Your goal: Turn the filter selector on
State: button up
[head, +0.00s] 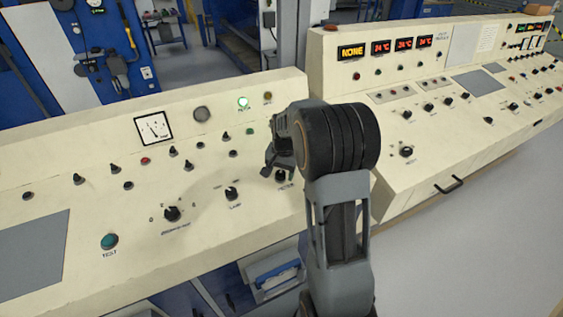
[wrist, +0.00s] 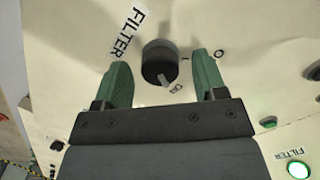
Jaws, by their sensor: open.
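The filter selector is a round black knob (wrist: 158,58) on the cream panel, beside a printed FILTER label (wrist: 128,34) in the wrist view. In the head view the knob (head: 281,175) is partly hidden by my gripper (head: 272,168). A green lamp (wrist: 298,170) labelled FILTER glows; it also shows in the head view (head: 243,103).
Other knobs sit to the left on the same panel: a lamp knob (head: 232,194), a larger rotary knob (head: 172,213) and a green test button (head: 109,242). A second console (head: 380,185) with red displays stands to the right.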

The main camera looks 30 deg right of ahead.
aim_at(284, 172)
notch_tip(284, 172, up, 13)
jog(key=shift+s+d+r, duration=0.2)
jog(key=shift+s+d, duration=0.05)
jog(key=shift+d, duration=0.2)
dwell(0.5)
jog(key=s+a+f+n+t, duration=0.1)
jog(key=s+a+n, duration=0.3)
jog(key=s, duration=0.5)
jog(key=s+a+f+n+t, duration=0.2)
jog(key=s+a+n, duration=0.2)
jog(key=s+a, duration=0.3)
jog(key=shift+s+f+n+h, duration=0.2)
jog(key=shift+s+n+h, duration=0.2)
jog(key=shift+s, duration=0.65)
